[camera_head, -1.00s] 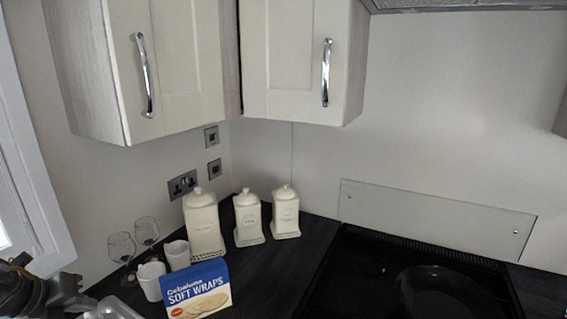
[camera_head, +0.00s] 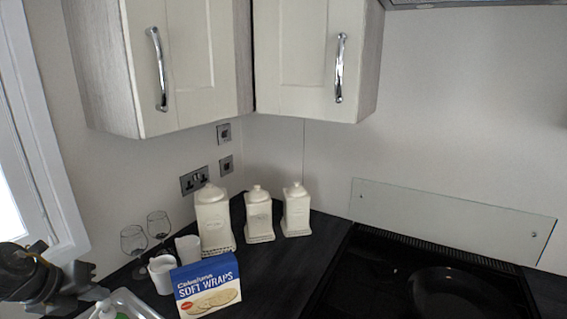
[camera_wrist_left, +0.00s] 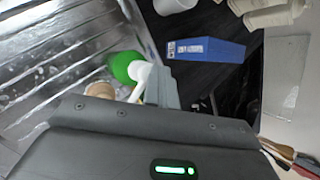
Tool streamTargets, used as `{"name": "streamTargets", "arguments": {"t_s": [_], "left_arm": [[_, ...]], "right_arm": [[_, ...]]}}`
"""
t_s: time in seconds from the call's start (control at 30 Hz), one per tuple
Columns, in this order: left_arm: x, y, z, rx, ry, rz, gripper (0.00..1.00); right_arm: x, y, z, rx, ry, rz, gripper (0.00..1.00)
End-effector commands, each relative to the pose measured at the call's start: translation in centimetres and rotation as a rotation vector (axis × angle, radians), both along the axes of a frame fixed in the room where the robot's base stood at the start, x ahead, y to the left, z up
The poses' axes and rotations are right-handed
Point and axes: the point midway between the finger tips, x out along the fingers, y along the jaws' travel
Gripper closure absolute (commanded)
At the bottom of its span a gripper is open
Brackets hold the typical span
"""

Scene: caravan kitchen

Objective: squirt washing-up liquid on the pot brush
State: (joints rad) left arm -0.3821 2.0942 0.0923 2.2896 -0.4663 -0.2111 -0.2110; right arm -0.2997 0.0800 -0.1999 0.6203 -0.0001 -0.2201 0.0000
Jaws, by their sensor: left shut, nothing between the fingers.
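A green bottle with a white top (camera_wrist_left: 124,67), which looks like the washing-up liquid, is by the sink in the left wrist view. In the head view only its top (camera_head: 107,311) shows at the bottom edge. My left gripper (camera_head: 98,292) is just above it at the lower left, shut and empty. In the wrist view its fingers (camera_wrist_left: 162,88) are just right of the bottle; I cannot tell whether they touch. A round wooden piece (camera_wrist_left: 100,90), perhaps the pot brush, is partly hidden behind the wrist housing. My right gripper is not in view.
A metal drainer (camera_wrist_left: 60,50) lies left of the bottle. A blue wraps box (camera_head: 207,284), white mugs (camera_head: 162,274), wine glasses (camera_head: 133,240) and cream canisters (camera_head: 213,220) stand on the dark worktop. The hob (camera_head: 400,280) is at right.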

Motion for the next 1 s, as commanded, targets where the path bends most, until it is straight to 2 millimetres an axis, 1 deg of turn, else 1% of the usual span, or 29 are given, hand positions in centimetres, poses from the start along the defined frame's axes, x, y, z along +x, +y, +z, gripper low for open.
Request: {"name": "streamTargets", "arguments": {"t_s": [0.17, 0.27, 0.7, 0.77, 1.0], "left_arm": [[0.0, 0.1, 0.1, 0.001, 0.001, 0.0, 1.0], [0.0, 0.0, 0.7, 0.001, 0.0, 0.001, 1.0], [0.1, 0.0, 5.3, 0.001, -0.003, 0.0, 1.0], [0.0, 0.0, 5.8, 0.002, -0.002, -0.001, 1.0], [0.0, 0.0, 6.0, 0.001, -0.001, 0.0, 1.0]], "right_arm": [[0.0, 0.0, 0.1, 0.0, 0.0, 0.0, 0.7], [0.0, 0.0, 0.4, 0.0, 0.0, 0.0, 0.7], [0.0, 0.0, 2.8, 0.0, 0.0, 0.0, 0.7], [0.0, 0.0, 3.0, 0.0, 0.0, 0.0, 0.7], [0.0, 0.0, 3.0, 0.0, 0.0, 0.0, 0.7]]}}
